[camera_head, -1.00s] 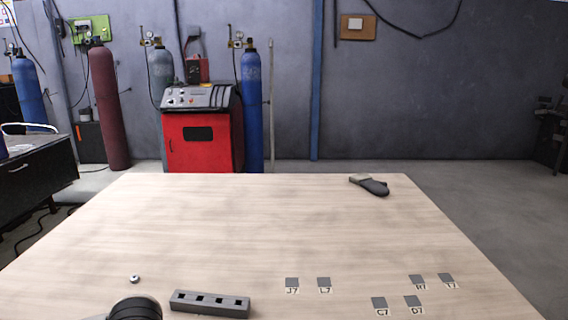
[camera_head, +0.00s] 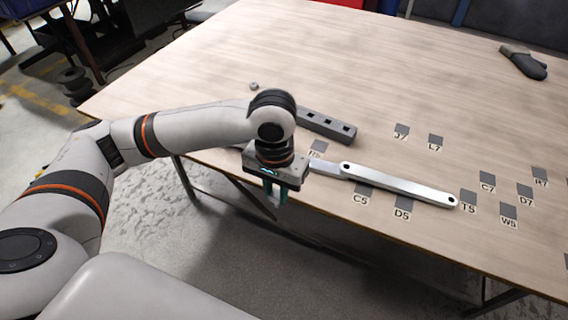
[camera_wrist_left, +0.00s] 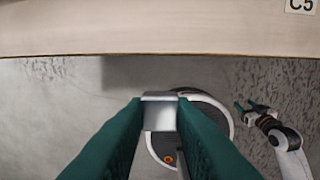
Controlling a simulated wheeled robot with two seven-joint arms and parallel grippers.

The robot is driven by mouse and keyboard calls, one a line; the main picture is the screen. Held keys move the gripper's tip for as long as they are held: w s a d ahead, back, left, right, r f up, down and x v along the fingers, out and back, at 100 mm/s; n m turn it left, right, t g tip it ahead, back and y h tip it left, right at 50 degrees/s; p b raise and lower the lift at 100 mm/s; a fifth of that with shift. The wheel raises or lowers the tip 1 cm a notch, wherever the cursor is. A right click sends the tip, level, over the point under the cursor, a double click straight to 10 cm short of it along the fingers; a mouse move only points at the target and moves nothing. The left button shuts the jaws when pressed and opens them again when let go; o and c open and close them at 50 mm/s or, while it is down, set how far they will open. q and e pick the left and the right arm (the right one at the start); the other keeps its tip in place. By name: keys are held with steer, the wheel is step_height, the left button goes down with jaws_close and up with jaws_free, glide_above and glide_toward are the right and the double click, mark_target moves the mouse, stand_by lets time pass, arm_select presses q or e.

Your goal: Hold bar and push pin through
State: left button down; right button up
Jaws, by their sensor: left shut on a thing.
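My left gripper (camera_head: 275,192), with green fingers, points down at the table's front edge. It is shut on a small pale metal piece (camera_wrist_left: 160,112), seen square-ended between the fingertips in the left wrist view; I cannot tell whether this is the pin. A long silver bar (camera_head: 400,185) with a hole near each end lies at the table's front, right of the gripper, with a narrower flat piece (camera_head: 324,168) at its left end. A dark bar with square holes (camera_head: 326,125) lies behind the gripper. My right gripper (camera_wrist_left: 246,108) shows small in the left wrist view; its opening is unclear.
A small metal ring (camera_head: 254,86) lies left of the dark bar. Dark squares with labels such as C5 and D5 mark the table (camera_head: 330,60). A dark grey object (camera_head: 524,62) lies at the far right. The middle of the table is clear.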

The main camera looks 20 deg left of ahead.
arm_select(q)
steer(key=w+d+r, duration=0.4)
steer(key=w+d, duration=0.1)
steer(key=w, duration=0.3)
steer(key=w+d+r, duration=0.3)
steer(key=w+d, duration=0.2)
steer(key=w, duration=0.2)
steer(key=shift+w+d+f, duration=0.1)
steer(key=shift+w+f, duration=0.05)
steer(key=shift+f, duration=0.95)
steer(key=shift+w+f, duration=0.1)
steer(key=shift+f, duration=1)
